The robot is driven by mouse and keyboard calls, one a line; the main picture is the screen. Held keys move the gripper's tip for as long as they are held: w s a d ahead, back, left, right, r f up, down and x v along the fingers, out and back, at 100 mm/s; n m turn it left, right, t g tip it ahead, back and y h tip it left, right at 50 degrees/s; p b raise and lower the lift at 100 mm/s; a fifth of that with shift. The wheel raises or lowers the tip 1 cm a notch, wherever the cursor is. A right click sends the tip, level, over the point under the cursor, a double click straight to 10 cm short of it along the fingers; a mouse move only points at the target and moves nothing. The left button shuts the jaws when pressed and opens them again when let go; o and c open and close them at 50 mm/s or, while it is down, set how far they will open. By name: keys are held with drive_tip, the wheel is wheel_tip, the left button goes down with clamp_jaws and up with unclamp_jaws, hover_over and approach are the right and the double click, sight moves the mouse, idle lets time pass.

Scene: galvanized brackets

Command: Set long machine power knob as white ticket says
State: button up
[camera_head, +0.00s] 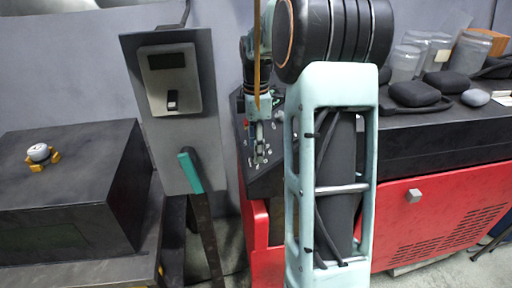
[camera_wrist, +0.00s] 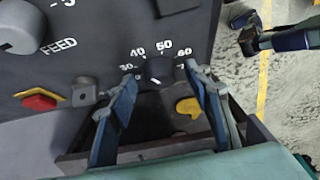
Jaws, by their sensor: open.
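The long red machine (camera_head: 440,200) has a dark sloped control panel (camera_head: 268,170), partly hidden behind my arm in the head view. In the wrist view a black knob (camera_wrist: 159,72) sits on this panel under a scale with 30, 40, 50 and 60 legible. A small pale mark shows on the knob's lower part; its exact setting is hard to tell. My gripper (camera_wrist: 161,82) is open, with one finger on each side of the knob; contact cannot be told. In the head view my gripper (camera_head: 258,130) is over the panel. I see no readable white ticket.
A larger grey knob (camera_wrist: 18,27) marked FEED, a red button (camera_wrist: 40,101) and a small grey knob (camera_wrist: 84,91) lie left of the fingers. A yellow piece (camera_wrist: 188,107) is near the right finger. Jars (camera_head: 440,50) and dark pouches (camera_head: 415,93) stand on the machine's right.

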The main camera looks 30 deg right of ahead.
drive_tip(key=c, duration=1.1)
drive_tip(key=shift+f, duration=0.1)
drive_tip(key=shift+c, duration=0.2)
